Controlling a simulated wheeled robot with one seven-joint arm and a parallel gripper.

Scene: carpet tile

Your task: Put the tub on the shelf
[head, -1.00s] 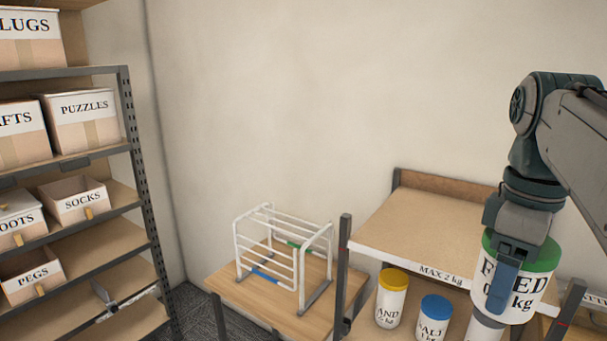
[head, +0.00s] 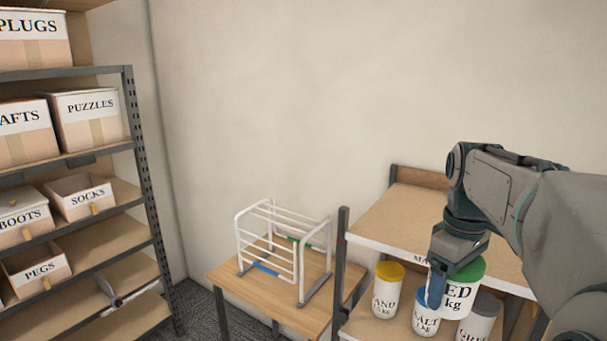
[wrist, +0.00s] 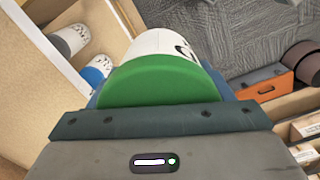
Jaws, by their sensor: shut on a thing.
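The tub (head: 461,293) is white with a green lid and black lettering ending in "ED" and "kg". My gripper (head: 437,288) is shut on it and holds it in front of the shelf unit at the right of the head view. In the wrist view the green lid (wrist: 160,82) fills the middle, close against the gripper. The unit's upper shelf (head: 400,220) is bare where it shows, with a white label strip on its front edge, partly hidden by the tub and arm. The lower shelf (head: 361,325) holds several tubs.
On the lower shelf stand a yellow-lidded tub (head: 387,290), a blue-lidded tub (head: 427,316) and a grey-lidded tub (head: 482,318). A dark upright (head: 341,262) edges the unit. A white rack (head: 283,248) stands on a small table. Shelving with labelled boxes (head: 88,120) is at left.

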